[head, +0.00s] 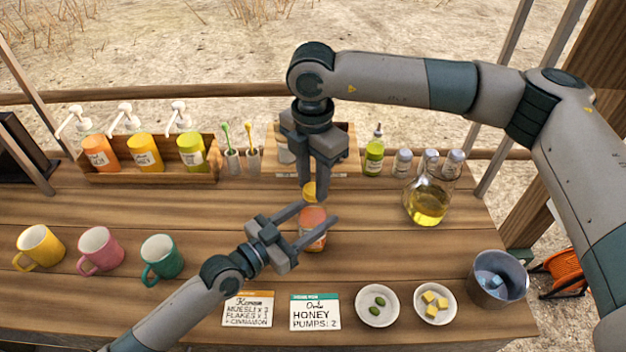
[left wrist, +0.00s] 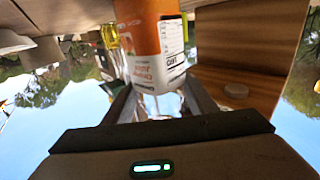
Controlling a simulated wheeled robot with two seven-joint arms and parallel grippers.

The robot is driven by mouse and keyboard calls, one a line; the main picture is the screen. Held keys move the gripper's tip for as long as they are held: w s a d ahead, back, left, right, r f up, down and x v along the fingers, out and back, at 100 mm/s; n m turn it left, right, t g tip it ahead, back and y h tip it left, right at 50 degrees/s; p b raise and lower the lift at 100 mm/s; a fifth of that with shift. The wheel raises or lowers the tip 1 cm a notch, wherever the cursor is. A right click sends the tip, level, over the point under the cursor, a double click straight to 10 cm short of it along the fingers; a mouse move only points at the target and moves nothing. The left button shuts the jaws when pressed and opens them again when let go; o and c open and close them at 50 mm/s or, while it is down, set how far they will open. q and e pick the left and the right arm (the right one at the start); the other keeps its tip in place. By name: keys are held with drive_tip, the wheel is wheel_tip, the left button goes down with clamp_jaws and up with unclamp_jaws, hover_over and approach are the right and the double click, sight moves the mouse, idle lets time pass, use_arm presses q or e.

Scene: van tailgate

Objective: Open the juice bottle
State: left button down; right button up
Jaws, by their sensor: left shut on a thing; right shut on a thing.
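The juice bottle (head: 313,232) stands on the wooden counter near the middle, with orange contents and a label; its label also shows close up in the left wrist view (left wrist: 150,40). My left gripper (head: 321,212) comes from the front left, with its fingers shut around the bottle's body. My right gripper (head: 314,197) points down from above, shut on the yellow cap (head: 309,188) at the top of the bottle. The fingers partly hide the cap and neck, so I cannot tell whether the cap is still seated on the neck.
Yellow (head: 40,246), pink (head: 100,249) and green (head: 162,257) mugs stand left. Two cards (head: 315,312) and two small bowls (head: 377,305) lie in front. An oil flask (head: 428,205) and metal bucket (head: 498,280) stand right. Pump bottles (head: 145,153) line the back.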

drive_tip(key=n, duration=0.7)
drive_tip(key=shift+n, duration=0.3)
drive_tip(key=n, duration=1.3)
drive_tip(key=shift+r, duration=0.1)
drive_tip(key=n, duration=0.6)
drive_tip(key=shift+n, duration=0.3)
drive_tip(key=n, duration=0.5)
drive_tip(key=shift+n, duration=0.4)
drive_tip(key=n, duration=1.6)
drive_tip(key=shift+n, duration=0.4)
drive_tip(key=shift+r, duration=0.4)
